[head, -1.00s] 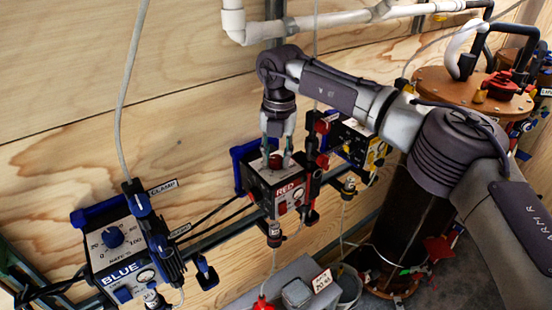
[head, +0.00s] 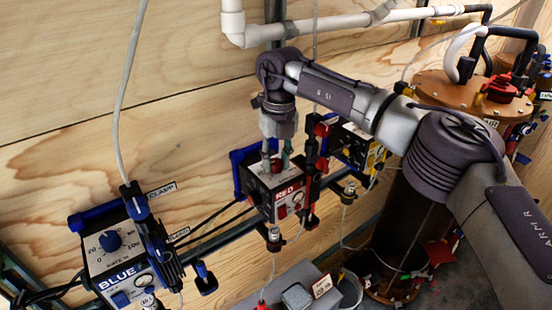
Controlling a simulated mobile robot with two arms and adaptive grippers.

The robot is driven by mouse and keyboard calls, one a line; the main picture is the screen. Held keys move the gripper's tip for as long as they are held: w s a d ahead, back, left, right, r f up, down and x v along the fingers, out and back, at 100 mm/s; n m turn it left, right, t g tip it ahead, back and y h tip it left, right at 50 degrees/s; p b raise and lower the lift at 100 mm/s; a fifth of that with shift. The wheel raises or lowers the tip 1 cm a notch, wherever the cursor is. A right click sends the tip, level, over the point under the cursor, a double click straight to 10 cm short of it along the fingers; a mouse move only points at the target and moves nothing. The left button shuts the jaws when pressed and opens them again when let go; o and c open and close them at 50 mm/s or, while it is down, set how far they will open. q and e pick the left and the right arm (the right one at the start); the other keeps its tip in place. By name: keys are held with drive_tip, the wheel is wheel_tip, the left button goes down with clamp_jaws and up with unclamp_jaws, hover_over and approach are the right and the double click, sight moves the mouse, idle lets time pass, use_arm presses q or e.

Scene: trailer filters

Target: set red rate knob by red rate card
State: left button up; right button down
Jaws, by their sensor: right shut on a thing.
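The red pump box (head: 284,200), labelled RED, hangs on the rail at the wall in the middle of the head view. Its red rate knob (head: 275,162) sits on the top face. My right gripper (head: 276,160) points down from above and is shut on the knob, its fingers on either side. The fingers hide most of the knob and the dial marks. A small white card (head: 322,287) stands low in front of the box, on a grey case; its writing is too small to read surely. My left gripper is not in view.
The blue pump box (head: 120,262) with its blue knob and clamp is at the lower left. The yellow pump box (head: 358,148) is just right of the red one, partly behind a red and black clamp (head: 312,165). A copper-lidded tank (head: 468,92) stands at the right.

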sight(277, 162)
drive_tip(key=shift+r, duration=0.1)
drive_tip(key=c, duration=0.8)
unclamp_jaws()
wheel_tip(277, 162, up, 7)
drive_tip(key=shift+d+r, duration=0.15)
drive_tip(key=shift+r, duration=0.05)
drive_tip(key=shift+f, duration=0.1)
